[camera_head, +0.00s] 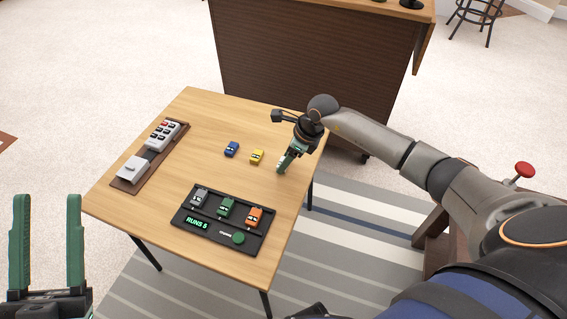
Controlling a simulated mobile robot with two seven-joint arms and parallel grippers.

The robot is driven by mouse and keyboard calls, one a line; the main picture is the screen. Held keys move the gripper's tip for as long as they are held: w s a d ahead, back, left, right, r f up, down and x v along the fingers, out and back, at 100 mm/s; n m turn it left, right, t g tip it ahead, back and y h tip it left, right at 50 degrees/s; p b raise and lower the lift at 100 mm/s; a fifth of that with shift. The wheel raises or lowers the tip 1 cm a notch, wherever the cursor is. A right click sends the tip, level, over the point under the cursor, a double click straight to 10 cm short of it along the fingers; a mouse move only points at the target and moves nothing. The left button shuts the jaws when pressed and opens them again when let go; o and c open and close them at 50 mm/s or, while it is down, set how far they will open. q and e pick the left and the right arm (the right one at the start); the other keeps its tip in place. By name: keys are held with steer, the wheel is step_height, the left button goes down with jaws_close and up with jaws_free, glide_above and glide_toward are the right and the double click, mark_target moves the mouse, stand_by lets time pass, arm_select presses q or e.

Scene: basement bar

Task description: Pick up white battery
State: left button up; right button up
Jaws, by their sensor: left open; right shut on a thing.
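My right gripper (281,168) is low over the right side of the table, with its green fingers pointing down. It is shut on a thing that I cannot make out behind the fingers. My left gripper (47,203) is open and empty at the lower left, off the table. I cannot clearly identify a white battery. A white block (133,168) sits on a brown board (126,186) at the table's left. A blue toy-car-shaped piece (232,149) and a yellow one (257,156) stand in a row left of my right gripper.
A black tray (185,218) at the table's front holds grey (200,197), green (226,208) and orange (254,217) car-shaped pieces and shows "RUNS 5". A button panel (162,134) lies on the board. The wooden table's (200,115) back and centre-left are clear. A dark bar counter (300,60) stands behind.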

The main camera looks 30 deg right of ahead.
steer(key=c, duration=0.7)
